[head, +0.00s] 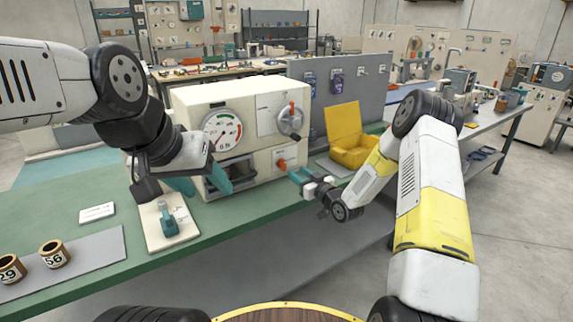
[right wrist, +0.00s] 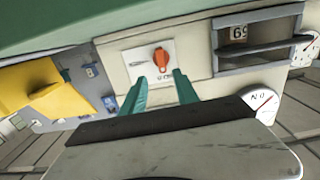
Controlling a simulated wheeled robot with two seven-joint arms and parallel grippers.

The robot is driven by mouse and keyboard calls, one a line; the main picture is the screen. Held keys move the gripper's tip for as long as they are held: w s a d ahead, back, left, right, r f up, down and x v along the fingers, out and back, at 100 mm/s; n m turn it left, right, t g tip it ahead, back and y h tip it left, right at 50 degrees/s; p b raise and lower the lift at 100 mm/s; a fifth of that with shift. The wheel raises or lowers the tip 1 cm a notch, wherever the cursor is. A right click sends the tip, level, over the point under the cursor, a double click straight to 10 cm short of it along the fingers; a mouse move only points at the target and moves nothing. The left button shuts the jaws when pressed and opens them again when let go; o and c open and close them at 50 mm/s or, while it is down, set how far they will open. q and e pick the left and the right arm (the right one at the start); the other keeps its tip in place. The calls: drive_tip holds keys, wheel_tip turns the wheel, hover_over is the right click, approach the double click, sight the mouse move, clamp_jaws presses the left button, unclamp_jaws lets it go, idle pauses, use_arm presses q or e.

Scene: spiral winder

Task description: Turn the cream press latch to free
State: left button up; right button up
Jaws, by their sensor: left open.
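The cream press (head: 240,105) stands on the green bench, with a dial gauge and an open dark slot in its front. Its orange latch (head: 281,164) sits on a plate at the lower right of the front. In the right wrist view the latch (right wrist: 161,59) shows just beyond my fingertips, roughly between them. My right gripper (head: 301,176) is open in front of the latch; its teal fingers (right wrist: 160,77) are apart and empty. I cannot tell whether they touch the latch. My left gripper (head: 200,184) is open at the front left of the press, one finger before the slot.
Numbered cups (head: 55,254) stand on a grey mat at left. A yellow open box (head: 347,130) is right of the press. A numbered block (right wrist: 239,33) shows inside the slot.

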sight(285, 165)
drive_tip(key=shift+a+f, duration=0.1)
drive_tip(key=shift+f, duration=0.25)
drive_tip(key=shift+w+a, duration=0.1)
drive_tip(key=shift+a, duration=0.05)
drive_tip(key=x, duration=0.7)
drive_tip(key=shift+w+a+r, duration=0.1)
drive_tip(key=shift+w, duration=0.05)
clamp_jaws()
